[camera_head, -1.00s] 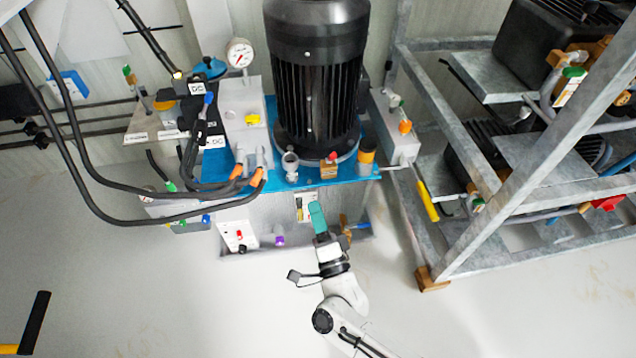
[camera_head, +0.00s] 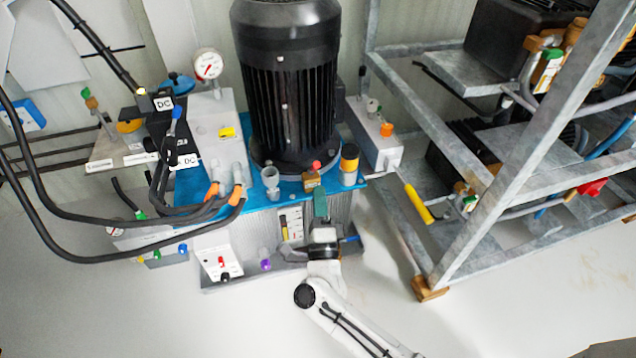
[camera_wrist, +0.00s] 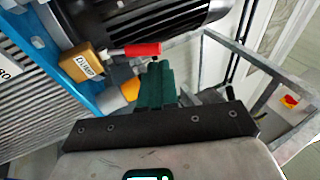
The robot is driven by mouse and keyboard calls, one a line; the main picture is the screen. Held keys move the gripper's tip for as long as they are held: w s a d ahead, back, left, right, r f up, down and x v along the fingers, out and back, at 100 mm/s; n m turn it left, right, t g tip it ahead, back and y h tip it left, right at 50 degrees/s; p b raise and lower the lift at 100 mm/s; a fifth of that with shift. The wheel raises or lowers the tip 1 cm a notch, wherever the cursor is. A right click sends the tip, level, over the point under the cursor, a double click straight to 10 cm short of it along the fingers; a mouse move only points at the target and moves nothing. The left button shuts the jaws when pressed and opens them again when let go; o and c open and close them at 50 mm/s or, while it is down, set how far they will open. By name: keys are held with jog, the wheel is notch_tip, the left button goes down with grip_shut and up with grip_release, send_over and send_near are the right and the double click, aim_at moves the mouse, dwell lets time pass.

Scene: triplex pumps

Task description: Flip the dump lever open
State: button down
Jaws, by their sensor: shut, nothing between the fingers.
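The dump valve is a small brass block with a white label (camera_wrist: 85,66) in the wrist view. Its red lever (camera_wrist: 143,49) sticks out to the right. In the head view, the brass block (camera_head: 311,181) sits on the front edge of the blue pump deck, with the red lever end (camera_head: 317,165) on top. My gripper (camera_head: 320,193) has green fingers, closed together and empty, just below and in front of the block. In the wrist view, the fingertips of my gripper (camera_wrist: 154,66) are just under the red lever's end; I cannot tell whether they touch.
A large black motor (camera_head: 288,90) stands behind the valve. A dark-capped orange cylinder (camera_head: 349,166) stands right of it, and a grey cup-like fitting (camera_head: 271,180) left. A yellow-handled lever (camera_head: 418,204) and a metal rack (camera_head: 500,185) are further right. The floor in front is clear.

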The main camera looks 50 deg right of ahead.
aim_at(314, 168)
jog(key=b+x, duration=0.1)
jog(key=x, duration=0.3)
jog(key=shift+w+d+r, duration=0.1)
jog(key=shift+d, duration=0.05)
jog(key=shift+r+p, duration=0.15)
jog(key=shift+p, duration=0.15)
